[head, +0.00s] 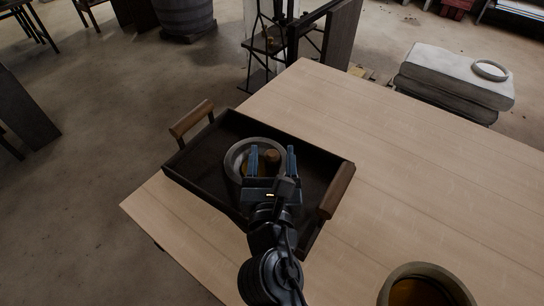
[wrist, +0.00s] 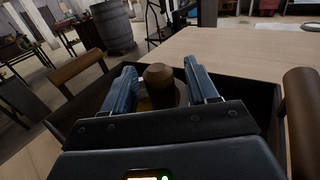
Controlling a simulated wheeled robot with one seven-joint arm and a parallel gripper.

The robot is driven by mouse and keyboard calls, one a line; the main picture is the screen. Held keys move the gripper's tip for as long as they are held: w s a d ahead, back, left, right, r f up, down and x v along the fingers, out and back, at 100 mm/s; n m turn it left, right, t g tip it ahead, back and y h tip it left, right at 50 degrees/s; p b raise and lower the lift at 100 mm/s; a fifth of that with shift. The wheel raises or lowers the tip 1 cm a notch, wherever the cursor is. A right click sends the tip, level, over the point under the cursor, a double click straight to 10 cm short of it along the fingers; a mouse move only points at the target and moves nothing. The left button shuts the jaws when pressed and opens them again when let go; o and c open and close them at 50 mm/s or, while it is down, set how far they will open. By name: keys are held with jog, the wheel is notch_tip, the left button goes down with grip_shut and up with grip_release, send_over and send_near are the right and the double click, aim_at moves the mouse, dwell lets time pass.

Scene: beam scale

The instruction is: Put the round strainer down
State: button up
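A round grey-rimmed piece (head: 231,164) with an amber-brown inside, which I take for the round strainer, sits in the dark tray (head: 205,158). A brown wooden knob (wrist: 158,74) stands up at its middle. My gripper (head: 272,150) is over the tray, its two blue-grey fingers open on either side of the knob. The wrist view shows gaps between the knob and both fingers. The fingers and wrist hide the right and near parts of the round piece. I see no mesh, so I cannot confirm that it is a strainer.
The tray has raised walls and wooden handles (head: 191,120) at its ends. It stands on a pale wooden table (head: 400,170), mostly bare to the right. A similar round bowl (head: 385,292) is at the near right. A cushioned stool (head: 440,72) with a ring (head: 490,70) is beyond.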

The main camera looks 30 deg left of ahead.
jog(key=shift+r, duration=0.15)
jog(key=shift+s+d, duration=0.1)
jog(key=shift+s, duration=0.05)
jog(key=v, duration=1.1)
jog(key=shift+s+d, duration=0.2)
jog(key=shift+s, duration=0.15)
